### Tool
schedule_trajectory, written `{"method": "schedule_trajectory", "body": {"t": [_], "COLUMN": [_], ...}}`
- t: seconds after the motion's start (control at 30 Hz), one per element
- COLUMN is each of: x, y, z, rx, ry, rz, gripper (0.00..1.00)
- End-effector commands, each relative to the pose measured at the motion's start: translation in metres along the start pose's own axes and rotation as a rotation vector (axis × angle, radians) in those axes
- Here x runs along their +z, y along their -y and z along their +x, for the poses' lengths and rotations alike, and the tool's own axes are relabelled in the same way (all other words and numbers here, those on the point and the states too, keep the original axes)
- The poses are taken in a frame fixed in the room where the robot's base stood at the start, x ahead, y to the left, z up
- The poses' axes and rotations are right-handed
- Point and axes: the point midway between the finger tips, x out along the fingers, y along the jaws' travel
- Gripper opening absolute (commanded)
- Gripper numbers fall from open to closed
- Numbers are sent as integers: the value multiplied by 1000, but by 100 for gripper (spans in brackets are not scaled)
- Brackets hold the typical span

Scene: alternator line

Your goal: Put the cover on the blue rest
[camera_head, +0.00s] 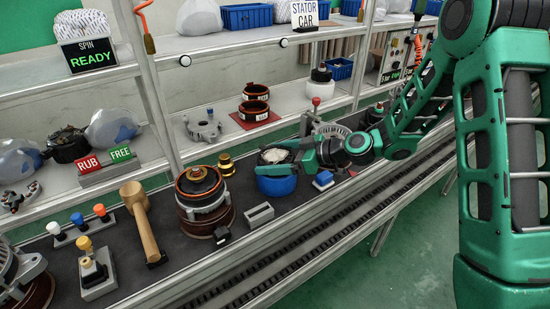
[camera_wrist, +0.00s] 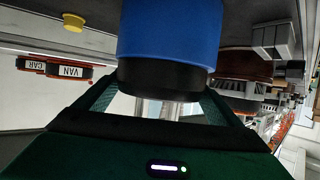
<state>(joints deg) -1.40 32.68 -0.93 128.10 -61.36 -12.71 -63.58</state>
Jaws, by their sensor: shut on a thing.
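The blue rest (camera_head: 277,187) is a round blue block on the dark bench, right of the brass part. A pale, round-topped piece with a dark edge, which looks like the cover (camera_head: 274,156), is directly above it, level or nearly so. My gripper (camera_head: 292,157) reaches in from the right and is shut on this piece. In the wrist view the blue rest (camera_wrist: 168,30) fills the top centre, against a black band (camera_wrist: 165,78). A shiny metal part (camera_wrist: 158,108) shows between my fingers. Whether the cover touches the rest is hidden.
A stacked copper-wound assembly (camera_head: 200,190), a grey slotted block (camera_head: 259,216) and a wooden mallet (camera_head: 141,220) stand to the left. A small blue-topped block (camera_head: 323,180) is close on the right. A roller track (camera_head: 300,255) runs along the front.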

Motion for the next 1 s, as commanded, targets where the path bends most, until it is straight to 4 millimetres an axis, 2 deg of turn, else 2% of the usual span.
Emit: {"method": "schedule_trajectory", "body": {"t": [0.03, 0.07, 0.33, 0.47, 0.8, 1.0], "x": [1, 0, -1, 0, -1, -1], "y": [0, 0, 0, 0, -1, -1], "z": [0, 0, 0, -10, -74, -105], "rx": [0, 0, 0, 1, 5, 3], "ry": [0, 0, 0, 2, 0, 1], "rz": [0, 0, 0, 1, 1, 1], "gripper": [93, 100, 100, 100, 100, 100]}}
